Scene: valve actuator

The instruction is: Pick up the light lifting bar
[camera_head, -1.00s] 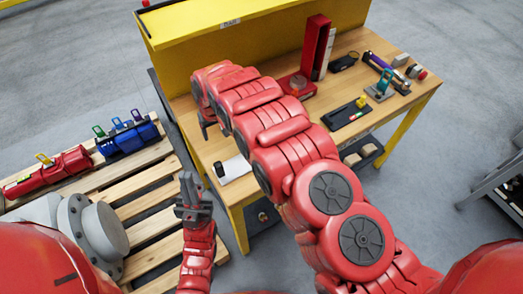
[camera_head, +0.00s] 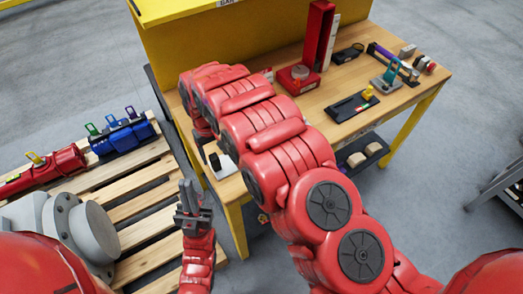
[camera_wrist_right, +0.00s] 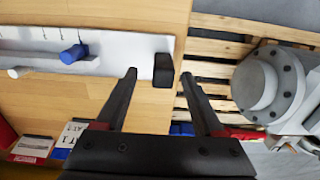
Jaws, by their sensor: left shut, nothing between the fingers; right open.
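In the right wrist view, a pale tray or panel (camera_wrist_right: 110,46) lies on the wooden tabletop. A pale grey bar (camera_wrist_right: 45,63), which may be the light lifting bar, lies along its edge. A short blue cylinder (camera_wrist_right: 73,54) sits against it. A black block (camera_wrist_right: 163,71) is at the panel's right end. My right gripper (camera_wrist_right: 160,77) is open and empty, its fingertips near the black block; the bar is off to the left. In the head view my right arm hides most of this area. My left gripper (camera_head: 187,190) is shut and empty above the pallet's right side.
The workbench (camera_head: 405,105) has a yellow back panel (camera_head: 190,45). A red stand (camera_head: 318,40) and a black tray (camera_head: 350,106) stand right of my arm. A pallet (camera_head: 150,195) left of the bench bears red and blue actuators (camera_head: 122,137) and a grey flanged part (camera_head: 100,232).

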